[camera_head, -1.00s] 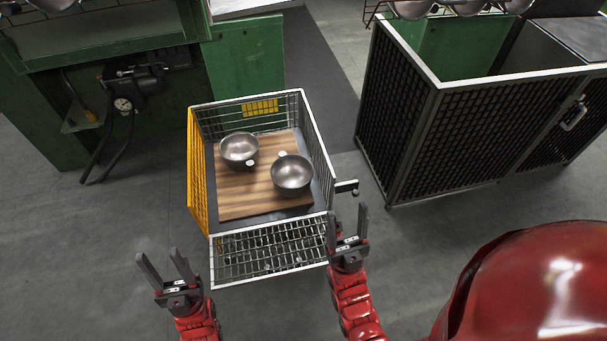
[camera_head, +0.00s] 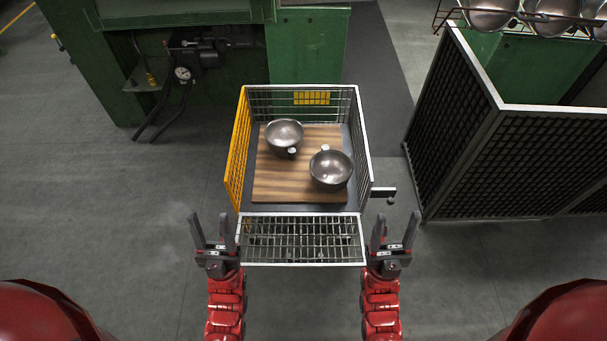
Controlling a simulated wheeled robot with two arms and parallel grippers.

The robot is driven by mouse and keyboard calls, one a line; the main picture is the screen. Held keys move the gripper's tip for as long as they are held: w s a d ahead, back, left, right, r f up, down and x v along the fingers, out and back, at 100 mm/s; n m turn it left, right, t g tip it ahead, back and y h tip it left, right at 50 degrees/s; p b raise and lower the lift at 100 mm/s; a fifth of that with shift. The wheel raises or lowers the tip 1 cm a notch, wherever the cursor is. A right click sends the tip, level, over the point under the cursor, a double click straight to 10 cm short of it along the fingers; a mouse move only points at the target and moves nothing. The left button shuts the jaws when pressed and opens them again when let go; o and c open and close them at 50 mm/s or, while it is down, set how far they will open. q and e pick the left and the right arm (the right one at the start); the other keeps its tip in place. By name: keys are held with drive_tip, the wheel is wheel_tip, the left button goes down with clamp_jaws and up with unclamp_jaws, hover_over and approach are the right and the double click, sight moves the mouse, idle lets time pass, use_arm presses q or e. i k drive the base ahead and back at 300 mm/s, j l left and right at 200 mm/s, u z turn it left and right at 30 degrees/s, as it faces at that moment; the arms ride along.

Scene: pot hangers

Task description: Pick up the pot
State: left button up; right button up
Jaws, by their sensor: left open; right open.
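Two round metal pots stand open side up on a wooden board (camera_head: 300,188) inside a wire cart (camera_head: 366,150). The left pot (camera_head: 284,134) is farther back. The right pot (camera_head: 331,172) is nearer and a little to the right. Each has a small light knob or tab beside its rim. My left gripper (camera_head: 212,232) is open and empty, at the cart's front left corner. My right gripper (camera_head: 395,234) is open and empty, at the front right corner. Both are apart from the pots.
The cart's front mesh panel (camera_head: 300,241) is folded down towards me. A handle or latch (camera_head: 385,194) sticks out on the right side. A green machine (camera_head: 180,60) stands behind left. A dark mesh cage (camera_head: 490,150) stands right, below a rack of pots (camera_head: 548,16).

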sight(331, 169)
drive_tip(key=i+l+u, duration=0.25)
drive_tip(key=i, duration=0.2)
drive_tip(key=i+l+u, duration=0.3)
drive_tip(key=i+l, duration=0.1)
